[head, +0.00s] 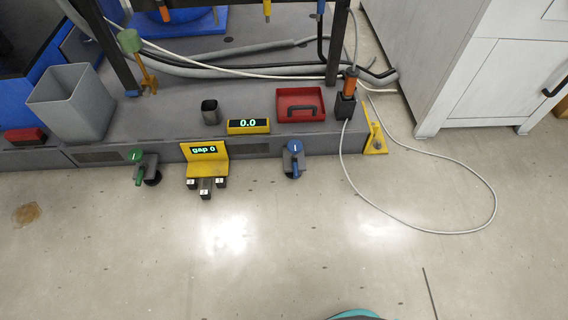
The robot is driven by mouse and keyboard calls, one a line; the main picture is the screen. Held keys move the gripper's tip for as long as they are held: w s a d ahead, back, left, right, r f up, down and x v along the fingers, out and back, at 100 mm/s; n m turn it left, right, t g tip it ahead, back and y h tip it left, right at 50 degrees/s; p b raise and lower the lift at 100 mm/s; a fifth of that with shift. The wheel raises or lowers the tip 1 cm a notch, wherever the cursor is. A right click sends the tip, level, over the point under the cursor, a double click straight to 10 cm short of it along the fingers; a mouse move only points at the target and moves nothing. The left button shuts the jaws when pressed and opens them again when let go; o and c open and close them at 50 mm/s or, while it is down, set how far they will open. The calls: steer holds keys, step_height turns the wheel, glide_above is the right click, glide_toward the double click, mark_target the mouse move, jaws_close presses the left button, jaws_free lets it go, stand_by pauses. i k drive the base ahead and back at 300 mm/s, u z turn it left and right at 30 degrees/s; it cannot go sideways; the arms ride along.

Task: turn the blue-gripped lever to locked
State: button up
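The blue-gripped lever (294,146) is on the front edge of the grey platform, right of the picture's middle. The lever is small here, and I cannot read any locked or unlocked marking. A similar green-gripped lever (135,155) is further left on the same edge. My gripper is not in view, and nothing is seen touching either lever.
Between the levers is a yellow stand (205,152) reading "gap 0". On the grey platform (240,108) are a yellow display (248,126), red tray (299,118), dark cup (210,112) and grey bin (71,103). A white cable (440,231) loops over the floor at right. The floor (230,255) in front is clear.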

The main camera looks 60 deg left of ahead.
mark_target(293, 160)
steer(key=u, duration=0.9)
steer(key=i, duration=0.8)
steer(key=u, duration=0.9)
